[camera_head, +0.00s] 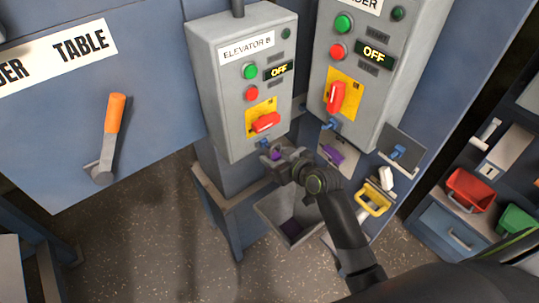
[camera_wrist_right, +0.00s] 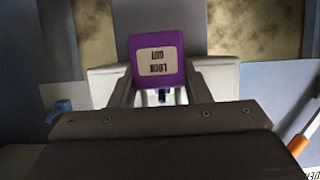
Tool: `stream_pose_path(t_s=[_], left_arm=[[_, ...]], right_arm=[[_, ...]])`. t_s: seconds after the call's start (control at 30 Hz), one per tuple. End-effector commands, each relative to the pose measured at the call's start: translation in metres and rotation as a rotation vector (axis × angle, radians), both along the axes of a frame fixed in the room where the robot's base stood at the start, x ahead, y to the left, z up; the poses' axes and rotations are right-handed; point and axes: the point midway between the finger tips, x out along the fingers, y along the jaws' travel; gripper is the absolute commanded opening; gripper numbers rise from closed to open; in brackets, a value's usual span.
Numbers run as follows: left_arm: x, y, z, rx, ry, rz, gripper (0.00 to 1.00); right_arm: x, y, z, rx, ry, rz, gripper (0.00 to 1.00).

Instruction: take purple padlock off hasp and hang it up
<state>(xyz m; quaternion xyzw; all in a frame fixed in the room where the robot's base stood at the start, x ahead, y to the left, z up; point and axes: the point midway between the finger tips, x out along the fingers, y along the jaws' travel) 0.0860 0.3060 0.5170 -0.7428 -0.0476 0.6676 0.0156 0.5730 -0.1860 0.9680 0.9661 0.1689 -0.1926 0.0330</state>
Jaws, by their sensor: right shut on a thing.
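The purple padlock (camera_wrist_right: 157,60), with a pale label reading "LOCK OUT" upside down, is between the fingers of my right gripper (camera_wrist_right: 160,88) in the right wrist view. In the head view my right gripper (camera_head: 281,161) is just below the "ELEVATOR B" box (camera_head: 237,110), shut on the padlock (camera_head: 276,154), which is mostly hidden. A small blue hasp (camera_head: 265,143) is at that box's lower edge, close to the gripper. I cannot tell whether the shackle is still through it. My left gripper is not in view.
A second control box (camera_head: 358,95) is to the right. Below it are a plate with a purple item (camera_head: 332,153), a plate with a blue hook (camera_head: 398,152) and a yellow item (camera_head: 373,198). An open bin (camera_head: 270,212) is under my right gripper. An orange-handled lever (camera_head: 112,135) is left.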

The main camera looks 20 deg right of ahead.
Motion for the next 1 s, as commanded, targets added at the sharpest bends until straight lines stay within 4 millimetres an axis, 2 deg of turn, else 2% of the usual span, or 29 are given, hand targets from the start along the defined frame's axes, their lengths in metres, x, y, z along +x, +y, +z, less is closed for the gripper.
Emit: stream_pose_path(t_s=[0.4,0.53,0.73,1.0], left_arm=[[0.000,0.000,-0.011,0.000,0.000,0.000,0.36],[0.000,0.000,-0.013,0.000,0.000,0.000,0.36],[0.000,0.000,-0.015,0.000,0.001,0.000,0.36],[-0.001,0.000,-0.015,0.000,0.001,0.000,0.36]], right_arm=[[-0.067,-0.025,0.036,-0.004,-0.002,0.000,0.14],[-0.084,-0.031,0.045,-0.004,-0.001,0.001,0.14],[-0.097,-0.035,0.054,-0.001,0.000,-0.001,0.14],[-0.101,-0.036,0.056,0.000,-0.001,0.000,0.14]])
